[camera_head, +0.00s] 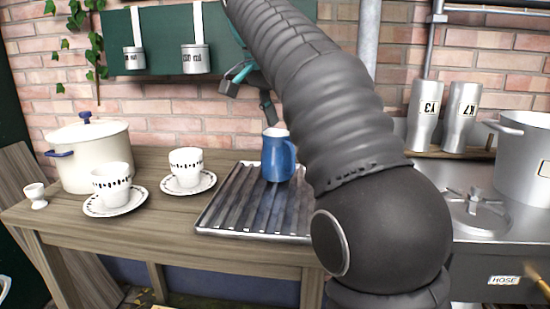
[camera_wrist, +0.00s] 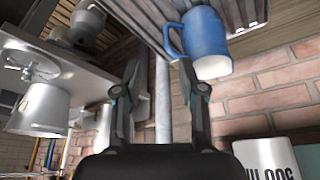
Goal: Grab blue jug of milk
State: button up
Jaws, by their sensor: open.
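The blue jug (camera_head: 278,158) stands upright on a ribbed metal tray (camera_head: 250,236) on the wooden table. Its white inside shows at the top, and its right side is partly hidden behind my arm in the head view. In the wrist view the jug (camera_wrist: 206,42) appears upside down, beyond the right finger, with its handle to the left. My gripper (camera_head: 250,97) is open and empty, above the jug and slightly left of it in the head view. In the wrist view the gripper (camera_wrist: 160,72) has its fingers spread, with the jug outside the gap.
Two patterned cups on saucers (camera_head: 185,168) (camera_head: 112,185), a cream pot (camera_head: 88,155) and an egg cup (camera_head: 36,195) stand left. Canisters (camera_head: 195,59) hang from a green board behind. Tall metal cups (camera_head: 424,115) and a steel pot (camera_head: 520,160) are at right.

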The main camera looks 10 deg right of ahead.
jog(key=shift+w+a+r+m, duration=0.55)
jog(key=shift+w+a+m, duration=0.15)
jog(key=shift+w+m, duration=0.25)
send_near(281, 158)
notch_tip(281, 158, down, 3)
jog(key=s+d, duration=0.2)
jog(key=shift+h, duration=0.3)
jog(key=shift+s+d+b+x, duration=0.1)
jog(key=shift+b+x, duration=0.1)
jog(key=shift+x, duration=0.8)
jog(key=shift+s+d+b+x, duration=0.1)
jog(key=shift+s+b+x, duration=0.05)
jog(key=shift+x, duration=0.85)
jog(key=shift+s+d+b+x, duration=0.1)
jog(key=shift+b+x, duration=0.1)
jog(key=shift+x, duration=0.75)
grip_shut()
